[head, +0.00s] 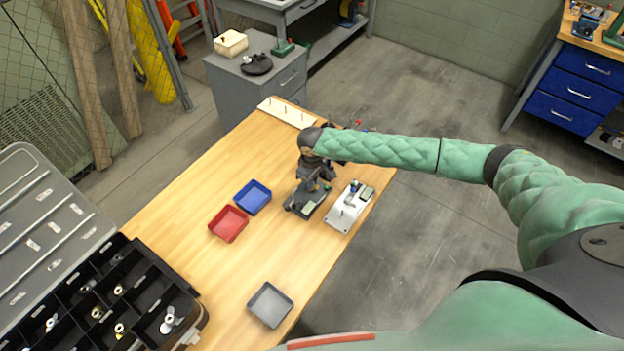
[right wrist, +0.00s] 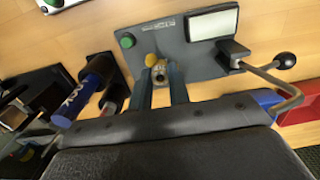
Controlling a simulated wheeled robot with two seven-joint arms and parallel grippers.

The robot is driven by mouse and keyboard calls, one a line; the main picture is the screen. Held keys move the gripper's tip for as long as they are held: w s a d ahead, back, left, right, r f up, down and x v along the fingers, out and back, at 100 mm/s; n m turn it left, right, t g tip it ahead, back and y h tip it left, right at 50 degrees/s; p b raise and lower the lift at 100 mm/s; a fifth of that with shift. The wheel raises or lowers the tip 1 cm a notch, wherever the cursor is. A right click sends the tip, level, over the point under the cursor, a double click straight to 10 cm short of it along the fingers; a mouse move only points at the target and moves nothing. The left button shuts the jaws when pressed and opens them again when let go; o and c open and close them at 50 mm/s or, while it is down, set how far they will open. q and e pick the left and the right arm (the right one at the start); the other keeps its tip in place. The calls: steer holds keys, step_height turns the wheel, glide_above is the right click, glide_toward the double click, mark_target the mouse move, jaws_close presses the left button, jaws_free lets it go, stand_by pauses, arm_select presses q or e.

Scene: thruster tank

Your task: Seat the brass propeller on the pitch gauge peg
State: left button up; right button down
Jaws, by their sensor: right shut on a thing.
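My right gripper (head: 318,182) is low over the dark grey gauge plate (head: 301,207) on the wooden table. In the right wrist view its two fingers (right wrist: 161,82) are shut on a small part with a brass-yellow tip and a silvery hub, apparently the brass propeller (right wrist: 151,60). The gauge plate also shows in the right wrist view (right wrist: 200,65), with a pale display, a green button and a black-knobbed lever. The peg cannot be made out; the gripper and part may hide it. I cannot tell whether the propeller touches it. My left gripper is out of view.
A white plate with posts (head: 345,212) stands right of the gauge. A blue tray (head: 253,198), a red tray (head: 229,224) and a grey tray (head: 269,305) lie on the table. An open black compartment case (head: 90,295) holds several propellers. The table between is clear.

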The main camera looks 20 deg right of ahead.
steer(key=shift+f, duration=0.55)
stand_by(0.5)
steer(key=c, duration=1.2)
jaws_free()
steer(key=shift+c, duration=0.2)
